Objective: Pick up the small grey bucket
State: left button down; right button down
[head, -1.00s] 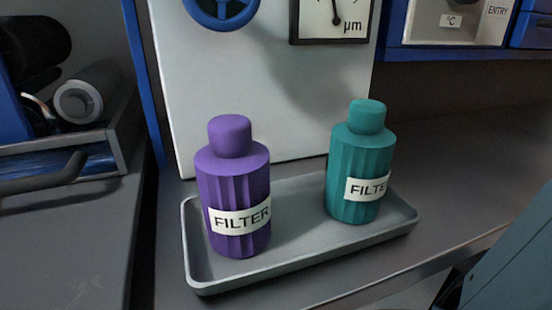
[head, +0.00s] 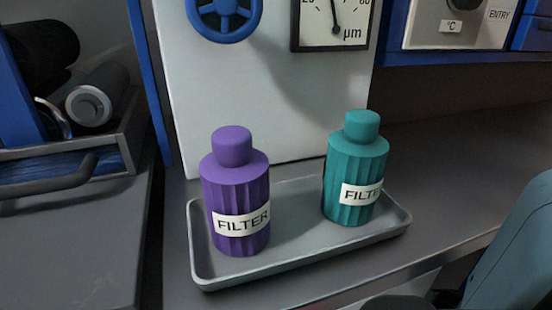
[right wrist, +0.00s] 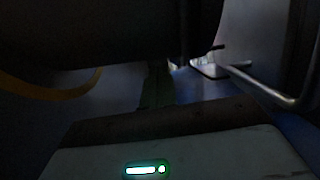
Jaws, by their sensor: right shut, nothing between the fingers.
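I do not see the small grey bucket in either view. My left gripper is not in view. In the dim right wrist view, the pale housing of my right gripper, with a small lit indicator, fills the bottom. Beyond it the narrow greenish fingers of my right gripper (right wrist: 155,88) look shut, with nothing seen between them. In the head view only a blue-grey part of my right arm shows at the lower right edge.
A grey tray (head: 290,265) on the bench holds a purple filter bottle (head: 235,188) and a teal one (head: 355,165), both upright. Behind stands a pale panel with a blue handwheel (head: 224,15) and a gauge (head: 333,20). The bench right of the tray looks clear.

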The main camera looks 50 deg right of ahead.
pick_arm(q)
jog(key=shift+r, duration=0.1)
pick_arm(e)
jog(key=shift+s+a, duration=0.2)
jog(key=shift+s, duration=0.1)
